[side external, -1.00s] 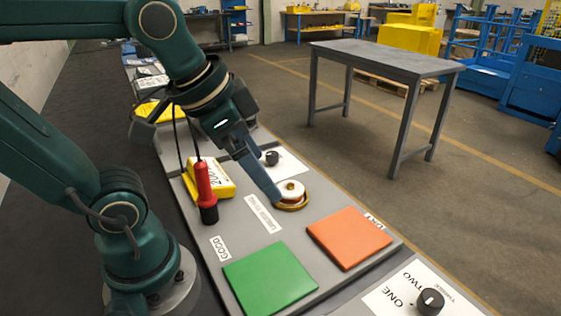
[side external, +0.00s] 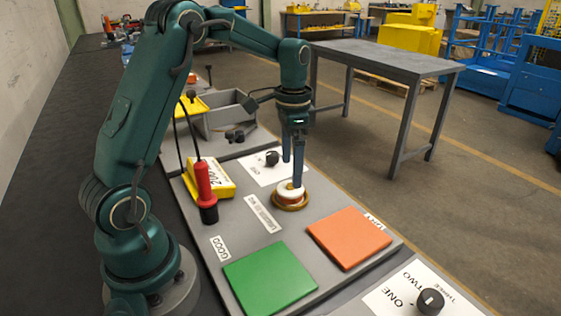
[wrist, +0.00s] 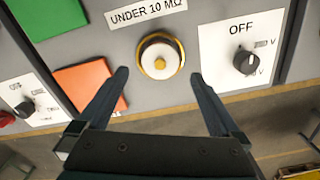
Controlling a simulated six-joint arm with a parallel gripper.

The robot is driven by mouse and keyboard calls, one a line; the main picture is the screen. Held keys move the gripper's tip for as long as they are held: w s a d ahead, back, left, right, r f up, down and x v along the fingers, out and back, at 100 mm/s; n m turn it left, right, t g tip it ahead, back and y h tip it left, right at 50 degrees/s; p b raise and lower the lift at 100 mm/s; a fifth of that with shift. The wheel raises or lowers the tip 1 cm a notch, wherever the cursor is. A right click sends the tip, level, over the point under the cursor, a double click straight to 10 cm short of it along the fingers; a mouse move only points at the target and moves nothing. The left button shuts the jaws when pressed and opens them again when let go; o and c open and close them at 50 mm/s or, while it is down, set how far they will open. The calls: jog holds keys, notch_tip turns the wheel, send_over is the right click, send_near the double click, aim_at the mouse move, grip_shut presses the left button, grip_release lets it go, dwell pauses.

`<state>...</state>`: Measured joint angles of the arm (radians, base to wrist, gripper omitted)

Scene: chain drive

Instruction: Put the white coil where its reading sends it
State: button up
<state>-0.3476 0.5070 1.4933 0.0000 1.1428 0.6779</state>
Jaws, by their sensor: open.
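The white coil (side external: 288,192) sits in a round brass-coloured dish (side external: 291,207) on the grey board. In the wrist view the coil (wrist: 160,55) shows from above, with a brass centre. My gripper (side external: 292,173) is open and points down at the coil; one finger overlaps it in the side view. In the wrist view the fingers (wrist: 160,75) are spread wide, with the coil just beyond their tips. A green pad (side external: 270,279) lies by a GOOD label (side external: 220,248). An orange pad (side external: 348,238) has a label I cannot read. The yellow meter (side external: 222,181) has a partly legible display.
A red probe (side external: 204,188) stands beside the meter. A strip reading UNDER 10 MΩ (wrist: 145,14) lies beside the dish. A dial on an OFF card (wrist: 244,63) is nearby. Another dial (side external: 430,301) is at the front right. A grey open box (side external: 225,113) stands behind.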

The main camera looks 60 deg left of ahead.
aim_at(290, 185)
jog(key=shift+f, duration=2.4)
grip_shut()
